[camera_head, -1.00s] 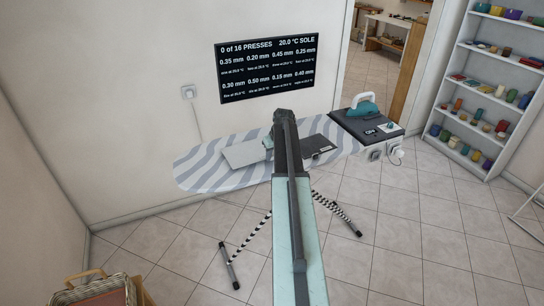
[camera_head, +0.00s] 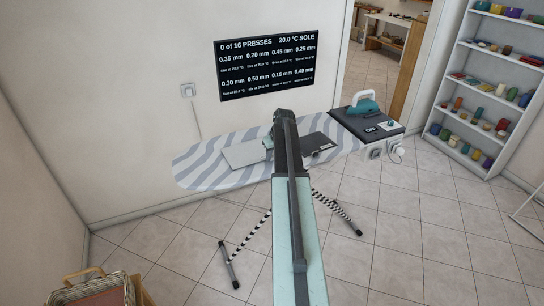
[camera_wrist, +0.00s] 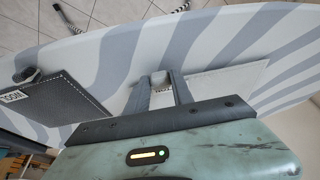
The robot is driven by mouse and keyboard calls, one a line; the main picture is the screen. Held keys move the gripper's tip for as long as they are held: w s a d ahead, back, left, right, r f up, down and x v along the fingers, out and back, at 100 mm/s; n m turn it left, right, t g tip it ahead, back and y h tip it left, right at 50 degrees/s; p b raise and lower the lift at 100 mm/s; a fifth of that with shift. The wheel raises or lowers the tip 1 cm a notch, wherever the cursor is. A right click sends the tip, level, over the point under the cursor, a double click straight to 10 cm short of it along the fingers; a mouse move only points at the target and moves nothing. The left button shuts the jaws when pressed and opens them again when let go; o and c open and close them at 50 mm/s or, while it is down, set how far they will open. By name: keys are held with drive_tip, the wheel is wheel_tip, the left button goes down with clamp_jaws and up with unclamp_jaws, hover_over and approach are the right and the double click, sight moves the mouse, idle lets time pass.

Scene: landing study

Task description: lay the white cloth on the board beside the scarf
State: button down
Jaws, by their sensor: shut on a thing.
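The white cloth (camera_head: 243,152), flat and pale with a stitched edge, is over the striped board (camera_head: 200,172), left of my gripper in the head view. In the wrist view the cloth (camera_wrist: 228,85) shows to the right of my gripper (camera_wrist: 160,80), which is shut on its near edge. I cannot tell whether the cloth touches the board all over. The dark scarf (camera_head: 316,146), with a pale label, lies on the board to the right. It also shows at the left of the wrist view (camera_wrist: 55,108). My arm hides the stretch between them in the head view.
A teal iron (camera_head: 364,103) stands on a dark rest (camera_head: 372,124) at the board's right end. A dark display (camera_head: 267,66) hangs on the wall behind. A wicker basket (camera_head: 92,288) is at the lower left. Striped board legs (camera_head: 245,240) stand on the tiled floor.

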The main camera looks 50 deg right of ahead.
drive_tip(key=shift+f, duration=0.35)
drive_tip(key=c, duration=1)
unclamp_jaws()
wheel_tip(320, 180, up, 7)
drive_tip(key=p, duration=0.6)
drive_tip(key=shift+s+p, duration=0.1)
drive_tip(key=shift+p, duration=0.2)
drive_tip(key=shift+a, duration=0.1)
